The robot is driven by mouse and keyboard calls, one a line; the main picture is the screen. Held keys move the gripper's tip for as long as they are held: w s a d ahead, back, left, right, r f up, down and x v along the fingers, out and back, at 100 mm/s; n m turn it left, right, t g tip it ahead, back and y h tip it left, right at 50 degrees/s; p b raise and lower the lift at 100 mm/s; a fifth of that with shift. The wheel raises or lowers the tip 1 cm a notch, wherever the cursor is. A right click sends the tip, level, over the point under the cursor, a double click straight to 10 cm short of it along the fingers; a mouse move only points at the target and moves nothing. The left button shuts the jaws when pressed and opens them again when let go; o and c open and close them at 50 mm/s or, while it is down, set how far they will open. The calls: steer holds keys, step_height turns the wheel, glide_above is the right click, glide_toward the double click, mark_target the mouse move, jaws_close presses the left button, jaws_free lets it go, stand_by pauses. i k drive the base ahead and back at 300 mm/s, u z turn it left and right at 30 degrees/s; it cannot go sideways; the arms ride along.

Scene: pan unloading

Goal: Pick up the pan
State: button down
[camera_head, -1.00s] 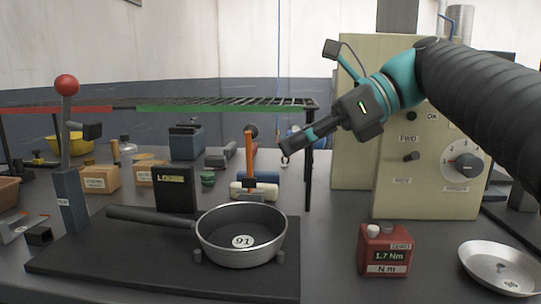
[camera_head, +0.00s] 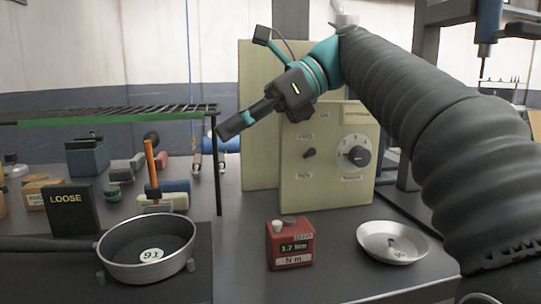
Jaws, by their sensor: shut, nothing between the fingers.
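My gripper (camera_head: 222,134) is shut and empty. It is in the air above and to the right of the pan, near the rack's right end, well apart from the pan.
A wire rack (camera_head: 110,115) stands behind the pan. A red box (camera_head: 290,245) marked 1.7 Nm and a shallow metal dish (camera_head: 393,243) are to the right. A beige control panel (camera_head: 325,185) stands behind them. A black LOOSE sign (camera_head: 70,211) is behind the pan.

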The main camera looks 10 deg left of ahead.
mark_target(150, 249)
steer(key=k, duration=0.95)
